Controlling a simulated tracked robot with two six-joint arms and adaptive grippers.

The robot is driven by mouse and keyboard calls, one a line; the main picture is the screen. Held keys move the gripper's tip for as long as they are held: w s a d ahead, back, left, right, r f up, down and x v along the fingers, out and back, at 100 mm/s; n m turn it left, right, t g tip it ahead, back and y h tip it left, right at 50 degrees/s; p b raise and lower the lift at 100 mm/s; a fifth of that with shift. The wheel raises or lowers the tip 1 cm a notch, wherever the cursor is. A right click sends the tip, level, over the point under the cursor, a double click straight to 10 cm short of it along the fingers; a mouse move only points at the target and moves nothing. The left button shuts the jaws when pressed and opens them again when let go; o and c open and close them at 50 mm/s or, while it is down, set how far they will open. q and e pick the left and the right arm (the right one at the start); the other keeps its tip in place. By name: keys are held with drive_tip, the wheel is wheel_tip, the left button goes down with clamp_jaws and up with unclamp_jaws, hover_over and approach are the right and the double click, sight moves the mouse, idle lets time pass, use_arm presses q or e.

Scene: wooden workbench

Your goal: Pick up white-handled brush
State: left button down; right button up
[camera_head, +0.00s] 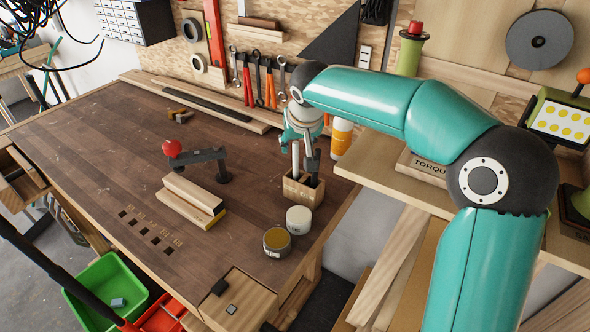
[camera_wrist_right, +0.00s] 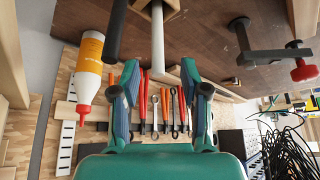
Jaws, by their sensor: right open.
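The white-handled brush (camera_head: 295,157) stands upright, handle up, in a small wooden box (camera_head: 292,192) near the bench's right edge. Its bristle end is hidden in the box. In the right wrist view its white handle (camera_wrist_right: 158,42) shows beside a black handle (camera_wrist_right: 115,30), which stands to its left there. My right gripper (camera_head: 300,134) is above the box, tilted down, and it also shows in the wrist view (camera_wrist_right: 160,75). Its jaws are open and empty. The white handle's end lies about between the fingertips; I cannot tell if they touch. My left gripper is out of view.
A white-topped can (camera_head: 299,220) and a yellow-topped can (camera_head: 277,242) stand in front of the box. A clamp (camera_head: 200,156) with a red knob and wooden blocks (camera_head: 188,207) are to the left. A glue bottle (camera_head: 341,138) stands behind right. The bench's left part (camera_head: 90,150) is mostly clear.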

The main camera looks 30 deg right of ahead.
sight(296, 147)
drive_tip(key=shift+d+p+x, duration=0.2)
drive_tip(key=shift+p+x, duration=0.45)
drive_tip(key=shift+x, duration=2.05)
drive_tip(key=shift+w+r, duration=0.1)
drive_tip(key=shift+r, duration=0.1)
clamp_jaws()
